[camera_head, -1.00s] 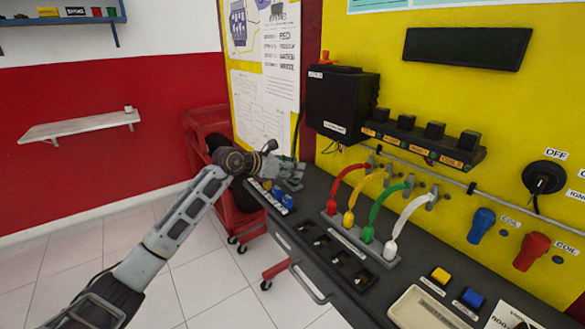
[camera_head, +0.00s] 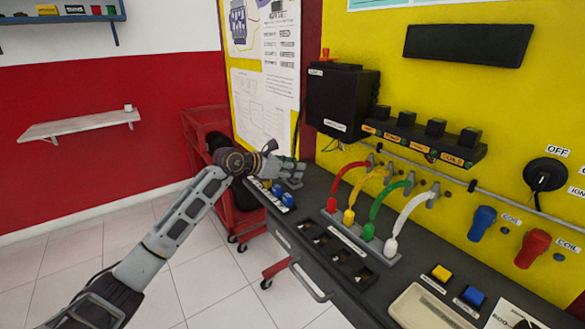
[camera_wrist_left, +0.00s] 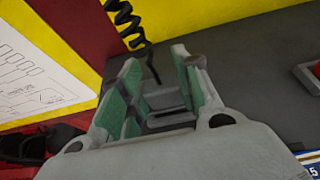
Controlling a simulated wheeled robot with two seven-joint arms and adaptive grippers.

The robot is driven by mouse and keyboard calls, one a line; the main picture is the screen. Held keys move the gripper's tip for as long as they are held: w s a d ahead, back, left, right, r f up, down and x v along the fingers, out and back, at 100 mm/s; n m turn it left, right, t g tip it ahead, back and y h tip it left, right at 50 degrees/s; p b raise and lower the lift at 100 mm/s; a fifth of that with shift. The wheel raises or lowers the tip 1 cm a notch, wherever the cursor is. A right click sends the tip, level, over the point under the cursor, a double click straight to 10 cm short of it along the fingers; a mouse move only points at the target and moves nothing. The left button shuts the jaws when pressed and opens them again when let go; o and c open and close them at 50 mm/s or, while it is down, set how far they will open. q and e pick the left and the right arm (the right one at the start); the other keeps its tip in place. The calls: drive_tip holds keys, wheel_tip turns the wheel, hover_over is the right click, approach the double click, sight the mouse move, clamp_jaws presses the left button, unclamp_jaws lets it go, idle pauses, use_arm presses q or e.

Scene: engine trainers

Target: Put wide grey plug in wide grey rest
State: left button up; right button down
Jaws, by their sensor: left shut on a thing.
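My left gripper (camera_head: 291,172) is over the far left end of the dark bench. In the left wrist view, its two green-padded fingers (camera_wrist_left: 160,95) are shut on a grey piece (camera_wrist_left: 168,99) that looks like the wide grey plug. A coiled black cord (camera_wrist_left: 124,16) runs down to this piece. The fingers hide part of it, and in the head view I cannot make it out apart from the gripper. I cannot pick out the wide grey rest with certainty in either view. My right gripper is not in view.
The bench (camera_head: 318,205) carries blue pieces (camera_head: 287,200) on a labelled strip close to my gripper. Red, yellow, green and white curved leads (camera_head: 345,185) stand to the right. A black box (camera_head: 341,100) hangs on the yellow wall. A red cart (camera_head: 240,222) stands beside the bench.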

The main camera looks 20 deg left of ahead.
use_arm(q)
drive_tip(key=shift+f, duration=0.45)
idle(0.5)
drive_tip(key=o, duration=0.8)
drive_tip(key=shift+c, duration=0.2)
drive_tip(key=shift+s+a, duration=0.1)
drive_tip(key=shift+r+v, duration=0.2)
drive_tip(key=shift+v, duration=1)
drive_tip(key=shift+r+v, duration=0.2)
drive_tip(key=shift+v, duration=0.95)
drive_tip(key=shift+r, duration=0.1)
drive_tip(key=shift+r+p, duration=1.5)
drive_tip(key=shift+r, duration=0.4)
